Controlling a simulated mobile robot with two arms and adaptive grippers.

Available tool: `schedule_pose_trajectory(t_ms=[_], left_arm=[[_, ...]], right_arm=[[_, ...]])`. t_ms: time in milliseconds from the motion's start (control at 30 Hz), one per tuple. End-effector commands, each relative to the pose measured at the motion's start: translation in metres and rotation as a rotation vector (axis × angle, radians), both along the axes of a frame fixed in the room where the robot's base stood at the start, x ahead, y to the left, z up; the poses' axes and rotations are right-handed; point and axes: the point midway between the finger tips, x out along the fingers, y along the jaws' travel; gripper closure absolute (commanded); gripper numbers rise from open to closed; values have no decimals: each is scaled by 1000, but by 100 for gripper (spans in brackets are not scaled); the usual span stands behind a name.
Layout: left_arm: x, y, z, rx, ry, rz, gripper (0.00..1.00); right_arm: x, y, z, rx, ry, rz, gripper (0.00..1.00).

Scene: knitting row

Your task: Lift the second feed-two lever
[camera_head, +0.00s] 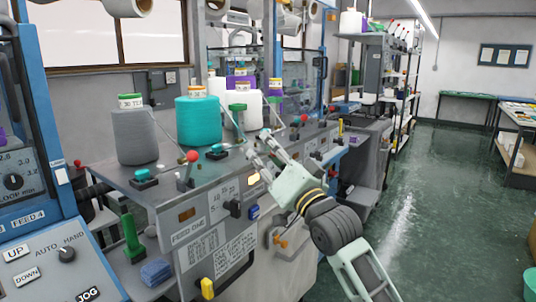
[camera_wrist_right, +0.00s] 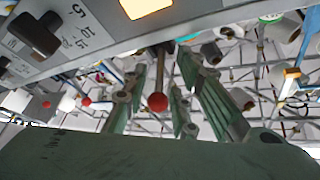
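In the right wrist view, a red-balled lever (camera_wrist_right: 157,102) has its ball between the fingers of my right gripper (camera_wrist_right: 180,80), with a small gap visible on each side. In the head view my right gripper (camera_head: 259,148) reaches over the machine's front edge from the lower right. Its fingers are apart and hide that lever. A second red-balled lever (camera_head: 192,157) stands to its left, above the FEED ONE label (camera_head: 188,235). Another (camera_head: 303,118) is farther back, to the right. No FEED TWO label is readable. My left gripper is out of view.
Grey (camera_head: 136,135), teal (camera_head: 198,120) and white (camera_head: 245,108) yarn cones stand on the machine top, left of and behind my gripper.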

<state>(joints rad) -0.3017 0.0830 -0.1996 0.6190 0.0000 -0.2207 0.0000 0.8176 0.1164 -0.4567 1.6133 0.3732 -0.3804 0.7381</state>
Motion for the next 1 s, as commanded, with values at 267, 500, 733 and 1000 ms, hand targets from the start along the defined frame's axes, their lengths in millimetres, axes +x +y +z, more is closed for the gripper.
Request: schedule_pose_trajectory(t_ms=[267,500,733,1000], left_arm=[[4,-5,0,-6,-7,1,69],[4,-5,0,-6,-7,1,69],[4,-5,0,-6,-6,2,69],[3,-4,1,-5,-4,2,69]], right_arm=[[0,0,0,0,0,0,85],[0,0,0,0,0,0,100],[0,0,0,0,0,0,100],[0,0,0,-1,1,-1,100]])
